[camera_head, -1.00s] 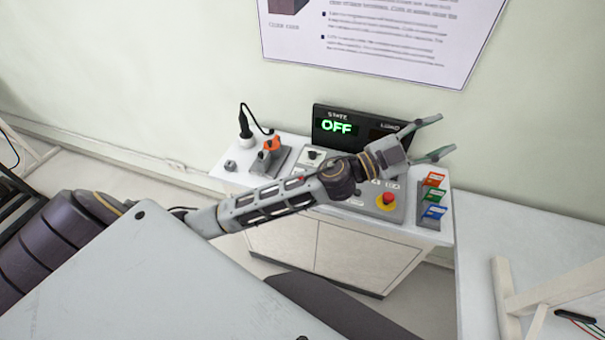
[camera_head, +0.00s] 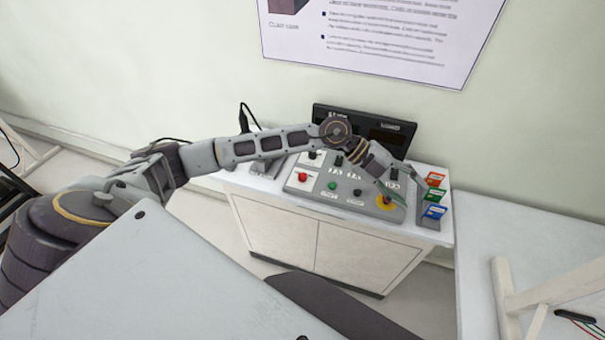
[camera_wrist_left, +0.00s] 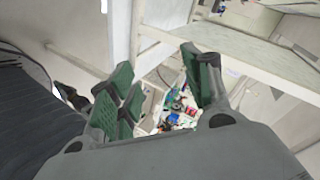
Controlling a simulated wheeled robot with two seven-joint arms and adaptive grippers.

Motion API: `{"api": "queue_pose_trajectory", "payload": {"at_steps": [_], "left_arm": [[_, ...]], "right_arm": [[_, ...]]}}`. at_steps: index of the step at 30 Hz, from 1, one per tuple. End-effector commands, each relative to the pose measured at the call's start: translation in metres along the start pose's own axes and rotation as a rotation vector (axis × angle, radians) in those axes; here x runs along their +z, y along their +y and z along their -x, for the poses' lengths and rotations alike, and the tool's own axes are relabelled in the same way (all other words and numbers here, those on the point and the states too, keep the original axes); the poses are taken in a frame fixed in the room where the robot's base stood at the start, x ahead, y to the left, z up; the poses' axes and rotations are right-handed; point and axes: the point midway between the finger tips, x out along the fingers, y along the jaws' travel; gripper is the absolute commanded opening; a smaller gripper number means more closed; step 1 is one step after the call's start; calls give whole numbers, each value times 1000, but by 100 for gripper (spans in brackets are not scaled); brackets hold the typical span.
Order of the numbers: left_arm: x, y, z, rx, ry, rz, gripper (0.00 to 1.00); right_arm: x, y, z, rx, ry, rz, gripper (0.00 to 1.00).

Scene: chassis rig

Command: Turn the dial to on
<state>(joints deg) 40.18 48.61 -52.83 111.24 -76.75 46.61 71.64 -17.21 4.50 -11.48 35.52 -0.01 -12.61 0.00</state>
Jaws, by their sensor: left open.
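The control panel (camera_head: 345,193) on the white cabinet carries several black knobs. One black knob (camera_head: 313,154) is at its back left, one (camera_head: 392,174) at its right near my gripper. I cannot tell which is the dial. The display box (camera_head: 402,147) stands behind; my arm covers its state readout. My left gripper (camera_head: 393,186) hangs over the panel's right part, pointing down and right, close to the red stop button. In the left wrist view its green-padded fingers (camera_wrist_left: 162,92) are apart with nothing between them. I cannot tell whether it touches the panel. My right gripper is out of view.
The red stop button (camera_head: 387,199) sits on a yellow base. A red button (camera_head: 302,177) and green button (camera_head: 332,185) are at the panel's left. A rack of coloured cards (camera_head: 433,195) stands right of the panel. A wooden frame (camera_head: 505,295) is on the right table.

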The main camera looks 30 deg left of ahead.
Motion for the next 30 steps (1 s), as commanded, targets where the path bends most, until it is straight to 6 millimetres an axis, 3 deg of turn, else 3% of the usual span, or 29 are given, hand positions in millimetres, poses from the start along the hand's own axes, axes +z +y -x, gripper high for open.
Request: {"api": "queue_pose_trajectory", "payload": {"at_steps": [8,14,18,24,30], "left_arm": [[61,49,53,311,-182,35,49],[103,79,112,514,-351,105,49],[129,95,163,643,-486,175,49],[151,111,232,779,-660,279,49],[158,117,263,834,-738,332,49]], "right_arm": [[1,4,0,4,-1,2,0],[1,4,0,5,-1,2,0],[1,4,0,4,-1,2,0],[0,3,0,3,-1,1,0],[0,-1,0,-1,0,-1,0]]}}
